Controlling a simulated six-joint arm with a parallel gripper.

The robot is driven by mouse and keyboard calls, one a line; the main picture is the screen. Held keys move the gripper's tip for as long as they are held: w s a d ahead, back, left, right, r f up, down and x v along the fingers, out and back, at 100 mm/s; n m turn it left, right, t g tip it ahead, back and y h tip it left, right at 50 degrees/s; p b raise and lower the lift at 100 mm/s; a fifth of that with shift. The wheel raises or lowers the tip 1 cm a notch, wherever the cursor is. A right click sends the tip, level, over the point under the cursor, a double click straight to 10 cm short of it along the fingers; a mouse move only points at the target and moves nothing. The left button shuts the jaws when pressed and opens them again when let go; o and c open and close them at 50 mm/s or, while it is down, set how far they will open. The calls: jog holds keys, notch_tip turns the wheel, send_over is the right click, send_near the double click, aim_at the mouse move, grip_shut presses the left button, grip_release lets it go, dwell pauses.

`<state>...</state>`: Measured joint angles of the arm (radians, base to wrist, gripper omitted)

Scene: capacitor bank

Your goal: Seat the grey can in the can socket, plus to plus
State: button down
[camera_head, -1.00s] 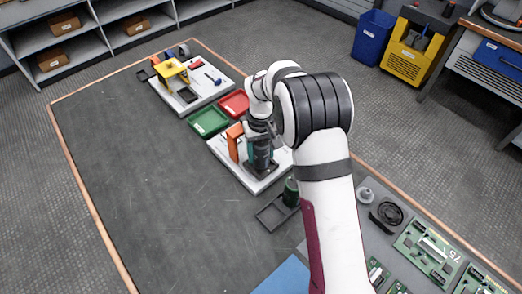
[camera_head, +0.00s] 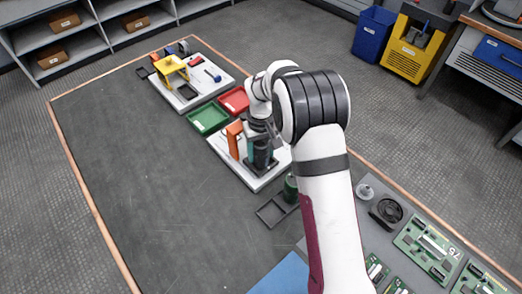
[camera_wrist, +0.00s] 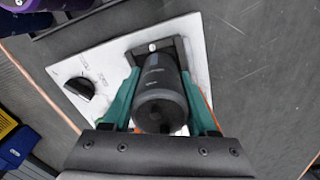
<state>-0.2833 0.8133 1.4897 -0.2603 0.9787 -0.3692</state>
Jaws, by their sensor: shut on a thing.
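The grey can (camera_wrist: 161,88) is dark and roughly upright between the teal fingers of my gripper (camera_wrist: 162,104), which is shut on it. In the head view the can (camera_head: 263,157) stands at the socket on the near white board. The can socket (camera_wrist: 180,49) is a dark square frame, partly covered by the can in the wrist view; its near edge shows in the head view (camera_head: 257,171). I cannot tell how deep the can sits. No plus mark is readable on the can or the socket.
An orange block (camera_head: 234,140) stands close to the left of the socket. A black knob (camera_wrist: 79,88) is on the same board. Green (camera_head: 208,118) and red (camera_head: 234,101) trays lie behind it. A green can (camera_head: 290,188) and a dark open frame (camera_head: 270,212) are in front.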

aim_at(261, 141)
jog(key=shift+f, duration=0.15)
dwell(0.3)
jog(key=shift+c, duration=0.5)
grip_release()
jog(key=shift+r, duration=4)
jog(key=s+d+r+m+y, duration=0.1)
jog(key=s+d+r+m, duration=0.3)
jog(key=s, duration=0.5)
jog(key=s+d+r+m, duration=0.2)
jog(key=s+d+r, duration=0.2)
jog(key=s+r, duration=0.35)
jog(key=s+d+f+m, duration=0.1)
jog(key=s+m, duration=0.1)
jog(key=s, duration=0.5)
jog(key=s+f+m, duration=0.1)
jog(key=s+m, duration=0.1)
jog(key=s, duration=0.6)
jog(key=shift+s+d+f+y, duration=0.25)
jog(key=shift+d+f+y, duration=0.1)
jog(key=shift+f+y, duration=0.05)
